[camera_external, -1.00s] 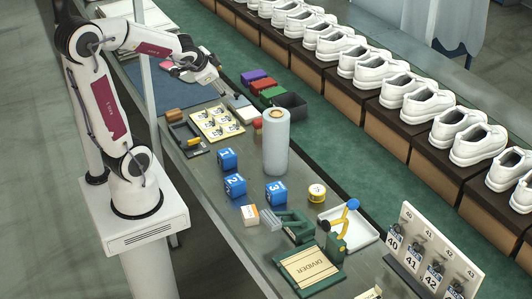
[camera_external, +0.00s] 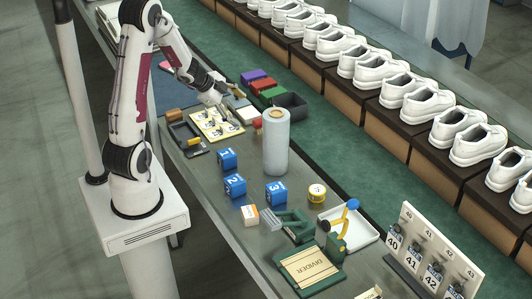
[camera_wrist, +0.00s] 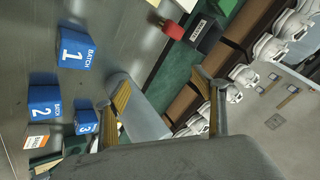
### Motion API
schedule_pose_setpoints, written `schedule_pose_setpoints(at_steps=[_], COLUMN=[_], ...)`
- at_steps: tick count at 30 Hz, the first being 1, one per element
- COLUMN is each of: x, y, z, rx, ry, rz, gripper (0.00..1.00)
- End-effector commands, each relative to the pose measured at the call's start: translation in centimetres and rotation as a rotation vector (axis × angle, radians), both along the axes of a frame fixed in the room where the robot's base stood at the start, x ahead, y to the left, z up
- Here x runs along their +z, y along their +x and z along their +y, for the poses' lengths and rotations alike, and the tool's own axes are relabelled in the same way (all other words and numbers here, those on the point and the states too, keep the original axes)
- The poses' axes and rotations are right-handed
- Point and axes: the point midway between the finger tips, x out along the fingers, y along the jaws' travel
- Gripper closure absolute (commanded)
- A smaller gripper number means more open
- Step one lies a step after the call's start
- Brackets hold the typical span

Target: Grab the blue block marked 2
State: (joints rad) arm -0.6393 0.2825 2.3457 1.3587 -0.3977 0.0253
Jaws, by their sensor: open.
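The blue block marked 2 (camera_external: 235,187) sits on the grey table, just in front of the blue block marked 1 (camera_external: 227,159) and left of the blue block marked 3 (camera_external: 276,193). In the wrist view, block 2 (camera_wrist: 42,103) is at the left, below block 1 (camera_wrist: 73,48) and beside block 3 (camera_wrist: 86,119). My gripper (camera_external: 232,118) is over the table near the yellow card tray, farther back than the blocks. In the wrist view, my gripper (camera_wrist: 160,85) has its fingers spread and holds nothing.
A small orange-and-white box (camera_external: 250,215) stands close in front of block 2. The yellow card tray (camera_external: 207,134) lies behind the blocks. White shoes (camera_external: 410,92) line the conveyor at right.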

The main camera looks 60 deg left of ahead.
Motion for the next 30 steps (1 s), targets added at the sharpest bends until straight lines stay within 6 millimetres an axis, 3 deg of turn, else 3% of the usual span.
schedule_pose_setpoints(at_steps=[6,15,21,30], x=[-4.5,-8.9,-10.7,-11.8], y=[-1.4,-4.8,-7.6,-12.2], z=[-1.3,-4.3,-6.5,-9.8], rx=[-0.135,-0.307,-0.401,-0.524], ry=[-0.106,-0.290,-0.426,-0.645], rz=[0.027,0.043,0.042,0.019], gripper=[0.31,0.31,0.31,0.31])
